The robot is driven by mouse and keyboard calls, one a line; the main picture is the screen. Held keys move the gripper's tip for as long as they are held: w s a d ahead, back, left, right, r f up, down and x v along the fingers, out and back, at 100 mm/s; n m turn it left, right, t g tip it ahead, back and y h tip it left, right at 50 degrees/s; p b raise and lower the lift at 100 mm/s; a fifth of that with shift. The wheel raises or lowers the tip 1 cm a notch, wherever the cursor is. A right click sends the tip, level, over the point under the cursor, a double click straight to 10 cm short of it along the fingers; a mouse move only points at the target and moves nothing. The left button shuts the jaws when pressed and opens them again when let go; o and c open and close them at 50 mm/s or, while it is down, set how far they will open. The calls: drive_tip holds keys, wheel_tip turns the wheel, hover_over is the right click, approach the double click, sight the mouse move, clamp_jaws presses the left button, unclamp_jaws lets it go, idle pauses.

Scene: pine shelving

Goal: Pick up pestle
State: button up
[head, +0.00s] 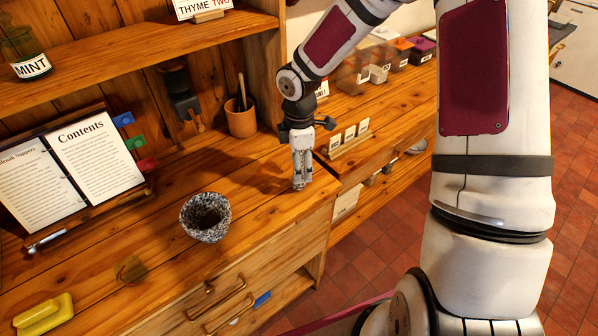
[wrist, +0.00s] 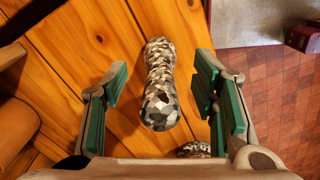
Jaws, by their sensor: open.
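The pestle (wrist: 160,85) is a speckled grey, black and white piece with rounded ends and a narrower middle. In the wrist view it lies between my gripper's (wrist: 160,103) two green-padded fingers, with a visible gap on both sides. My gripper is open and empty, pointing down. In the head view my gripper (head: 301,182) is low over the wooden counter near its right end; I cannot make out the pestle there. A speckled stone mortar (head: 206,217) stands on the counter to its left. A speckled piece shows at the bottom of the wrist view, partly hidden by my gripper.
An open recipe book (head: 95,165) on a stand is at the left. A clay pot (head: 241,121) with utensils stands behind my gripper. A yellow-green object (head: 44,314) lies at the front left. A shelf (head: 130,65) overhangs the back. The counter between mortar and gripper is clear.

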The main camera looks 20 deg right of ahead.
drive_tip(key=shift+f, duration=1.3)
drive_tip(key=c, duration=1.3)
drive_tip(key=shift+o, duration=0.2)
drive_tip(key=shift+r, duration=0.15)
